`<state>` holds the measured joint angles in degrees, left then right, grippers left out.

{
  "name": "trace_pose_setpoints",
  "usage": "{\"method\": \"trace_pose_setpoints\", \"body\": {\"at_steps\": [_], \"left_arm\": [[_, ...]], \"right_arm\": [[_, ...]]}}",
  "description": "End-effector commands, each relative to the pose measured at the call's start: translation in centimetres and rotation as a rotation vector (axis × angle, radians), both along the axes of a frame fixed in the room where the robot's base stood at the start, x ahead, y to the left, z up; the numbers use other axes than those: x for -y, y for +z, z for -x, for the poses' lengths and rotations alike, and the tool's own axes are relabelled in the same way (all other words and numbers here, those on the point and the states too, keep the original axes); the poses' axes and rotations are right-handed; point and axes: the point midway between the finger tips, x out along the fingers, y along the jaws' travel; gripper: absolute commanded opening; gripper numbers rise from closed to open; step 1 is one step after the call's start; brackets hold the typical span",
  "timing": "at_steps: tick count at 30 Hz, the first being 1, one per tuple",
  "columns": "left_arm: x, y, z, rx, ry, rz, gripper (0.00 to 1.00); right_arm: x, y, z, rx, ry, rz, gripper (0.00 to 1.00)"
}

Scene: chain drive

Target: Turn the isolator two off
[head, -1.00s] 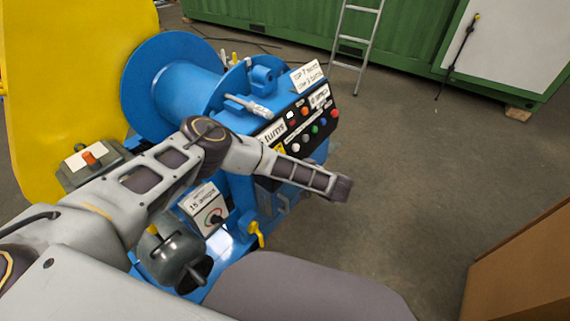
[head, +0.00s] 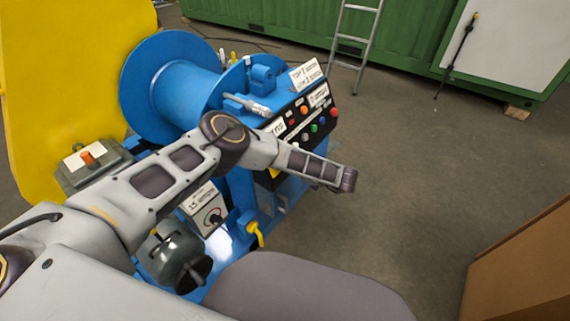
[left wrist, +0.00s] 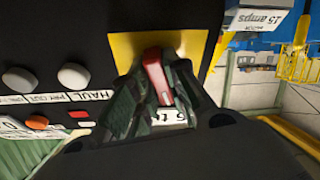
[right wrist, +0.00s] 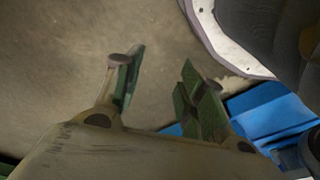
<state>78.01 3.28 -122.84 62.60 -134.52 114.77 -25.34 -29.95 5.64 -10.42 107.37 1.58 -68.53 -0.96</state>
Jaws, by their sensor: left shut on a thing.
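A red switch handle (left wrist: 155,72) stands on a yellow plate (left wrist: 190,45) on the black control panel in the left wrist view. My left gripper (left wrist: 158,85) is shut on this handle, its dark green fingers on both sides. A white label under the fingers is mostly covered, so I cannot read whether it names isolator two. In the head view my forearm hides the handle and gripper; a sliver of the yellow plate (head: 274,174) shows. My right gripper (right wrist: 160,65) is open and empty above the floor.
The blue winch machine carries coloured buttons on its black panel (head: 326,103). A grey box with a round switch (head: 212,216) and a yellow-handled valve (head: 255,232) sit lower down. A brown box (head: 525,262) stands at right. The floor between is clear.

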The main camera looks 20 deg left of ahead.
Motion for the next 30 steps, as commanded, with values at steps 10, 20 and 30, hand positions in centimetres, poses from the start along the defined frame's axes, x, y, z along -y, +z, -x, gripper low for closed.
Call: {"method": "trace_pose_setpoints", "body": {"at_steps": [10, 20, 30], "left_arm": [[0.0, 0.1, -0.2, 0.231, 0.122, 0.083, 0.00], [0.1, 0.1, -0.3, 0.392, 0.208, 0.143, 0.00], [0.0, 0.2, -0.3, 0.448, 0.236, 0.162, 0.00]], "right_arm": [[-0.3, 1.6, -0.7, 0.005, 0.003, -0.006, 0.40], [-0.6, 2.8, -0.6, 0.002, 0.004, -0.010, 0.40], [-0.6, 2.8, 0.2, -0.015, 0.004, -0.011, 0.40]]}}
